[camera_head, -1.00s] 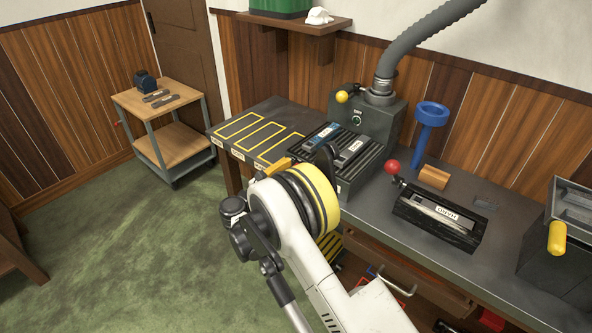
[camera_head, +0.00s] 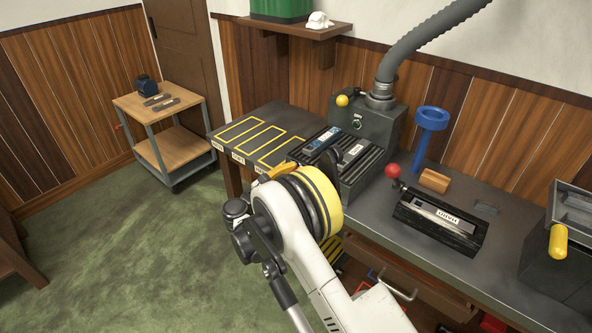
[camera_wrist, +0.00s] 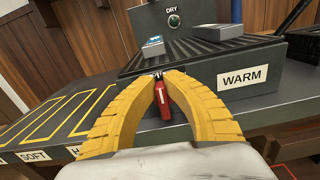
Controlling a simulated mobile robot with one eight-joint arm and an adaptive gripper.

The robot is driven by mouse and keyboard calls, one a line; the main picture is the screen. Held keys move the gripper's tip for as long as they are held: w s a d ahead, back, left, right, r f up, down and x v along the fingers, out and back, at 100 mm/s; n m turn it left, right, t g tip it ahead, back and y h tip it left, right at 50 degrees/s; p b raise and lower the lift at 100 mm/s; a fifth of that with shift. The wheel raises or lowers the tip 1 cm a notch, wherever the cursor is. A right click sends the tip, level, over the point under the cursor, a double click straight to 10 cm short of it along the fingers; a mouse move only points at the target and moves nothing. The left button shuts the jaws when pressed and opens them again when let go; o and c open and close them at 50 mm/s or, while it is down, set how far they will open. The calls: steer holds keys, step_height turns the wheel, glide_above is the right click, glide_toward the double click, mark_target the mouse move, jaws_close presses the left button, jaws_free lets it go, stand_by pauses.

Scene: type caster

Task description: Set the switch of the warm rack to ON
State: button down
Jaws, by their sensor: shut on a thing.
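The warm rack (camera_head: 377,176) is a dark ribbed block on the bench, with a white WARM label (camera_wrist: 243,78) on its front in the wrist view. Its switch (camera_wrist: 163,100) is a small red lever with a white mark, at the rack's front left of the label. My gripper (camera_wrist: 160,74) has yellow ribbed fingers, closed together around the red lever. The fingers hide part of the lever, and I cannot tell its setting. In the head view my gripper (camera_head: 275,172) is at the rack's front left corner, and my wrist hides the switch.
Two labelled blocks (camera_wrist: 153,46) (camera_wrist: 218,32) lie on the rack. Behind it stands a grey DRY housing (camera_head: 366,122) with a hose. Yellow-outlined bays (camera_head: 240,130) lie left. A dark tray (camera_head: 440,222) with a red-knobbed lever and a blue funnel (camera_head: 432,118) stand right.

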steer(key=m, duration=0.3)
steer(key=d+m, duration=0.1)
steer(key=m, duration=0.1)
steer(key=shift+s+f, duration=0.25)
steer(key=shift+s, duration=0.05)
steer(key=m, duration=0.5)
steer(key=shift+s+d+f, duration=0.2)
steer(key=shift+d+f, duration=0.1)
steer(key=shift+m, duration=0.3)
steer(key=c, duration=1.5)
jaws_free()
steer(key=shift+f, duration=0.1)
steer(key=shift+a, duration=0.1)
steer(key=v, duration=1.2)
